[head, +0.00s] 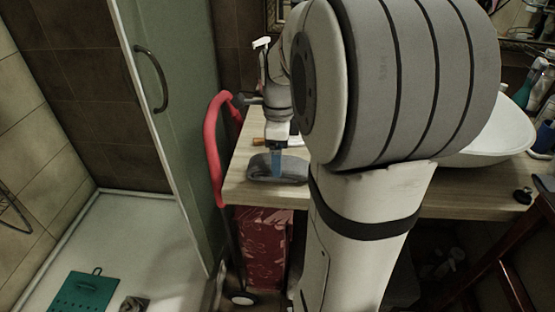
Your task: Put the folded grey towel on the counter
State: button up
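The folded grey towel (292,170) lies flat at the front left edge of the wooden counter (250,199), or just above it; I cannot tell if it rests fully there. My gripper (276,165) points down at the middle of the towel, with a blue finger overlapping it. I see the fingers from one side, so whether they are open or shut on the towel is unclear. My arm hides the middle of the counter.
A white basin (498,140) stands on the counter at right, with bottles (541,90) behind it. A red curved handle (212,150) rises close to the counter's left end. A glass shower door (183,120) stands further left. A red patterned box (262,250) is below.

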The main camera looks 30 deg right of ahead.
notch_tip(320, 180, up, 8)
jog(key=p, duration=0.1)
jog(key=s+a+f+n+t, duration=0.1)
jog(key=s+a+f+n, duration=0.3)
jog(key=n, duration=0.8)
jog(key=s+a+f+n+t, duration=0.1)
jog(key=s+a+f+n, duration=0.3)
jog(key=s+a+n, duration=0.3)
jog(key=a+n, duration=0.1)
jog(key=n, duration=0.4)
jog(key=shift+s+a+f+n, duration=0.2)
jog(key=shift+s+f+n, duration=0.1)
jog(key=shift+s+n, duration=0.1)
jog(key=shift+r, duration=0.15)
